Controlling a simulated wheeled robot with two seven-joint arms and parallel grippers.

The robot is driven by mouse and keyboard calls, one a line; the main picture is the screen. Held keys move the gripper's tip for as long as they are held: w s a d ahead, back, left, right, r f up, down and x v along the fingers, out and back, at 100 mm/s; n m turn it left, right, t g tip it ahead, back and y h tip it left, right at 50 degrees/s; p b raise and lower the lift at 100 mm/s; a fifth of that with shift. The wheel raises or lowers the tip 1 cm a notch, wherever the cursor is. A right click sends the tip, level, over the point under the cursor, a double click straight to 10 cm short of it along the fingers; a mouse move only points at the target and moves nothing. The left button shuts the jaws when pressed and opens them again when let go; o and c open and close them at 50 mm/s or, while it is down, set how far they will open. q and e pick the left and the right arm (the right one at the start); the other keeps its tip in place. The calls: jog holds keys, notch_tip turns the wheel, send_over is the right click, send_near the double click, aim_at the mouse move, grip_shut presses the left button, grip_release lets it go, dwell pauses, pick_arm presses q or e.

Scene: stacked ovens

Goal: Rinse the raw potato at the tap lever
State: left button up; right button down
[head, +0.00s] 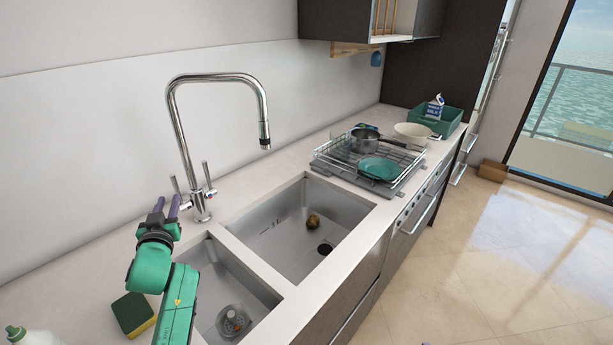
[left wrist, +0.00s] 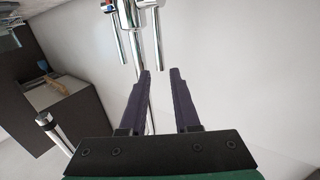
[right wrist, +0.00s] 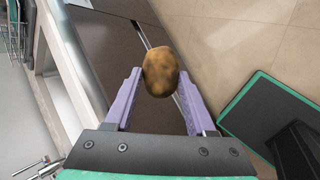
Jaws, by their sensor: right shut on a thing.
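The raw potato (right wrist: 160,72) is brown and held between the purple fingers of my right gripper (right wrist: 160,100) in the right wrist view, in front of the dark cabinet fronts. My left gripper (head: 165,206) is open and empty, close to the left-hand lever (head: 174,184). In the left wrist view, its fingers (left wrist: 161,75) are apart, with chrome tap parts (left wrist: 134,35) beyond the tips. I cannot tell whether they touch.
A brown potato-like lump (head: 313,221) lies in the right basin (head: 280,240). The left basin (head: 215,265) has a drain strainer. A green sponge (head: 133,312) and a bottle (head: 25,337) stand at the left. A dish rack (head: 350,160) with pot and plate is farther along the counter.

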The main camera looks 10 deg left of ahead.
aim_at(174, 182)
pick_arm(q)
jog(key=w, duration=0.1)
jog(key=w+a+r, duration=0.1)
jog(key=w, duration=0.1)
jog(key=shift+w+a+r+p, duration=0.15)
jog(key=shift+a+r+p, duration=0.2)
jog(key=shift+a+r, duration=0.05)
jog(key=x, duration=0.3)
jog(key=f+x, duration=0.1)
jog(key=x, duration=0.2)
jog(key=shift+w+f, duration=0.1)
jog(key=shift+w, duration=0.1)
jog(key=shift+s+r, duration=0.2)
jog(key=shift+r, duration=0.05)
jog(key=shift+f, duration=0.1)
grip_shut()
jog(key=shift+f, duration=0.15)
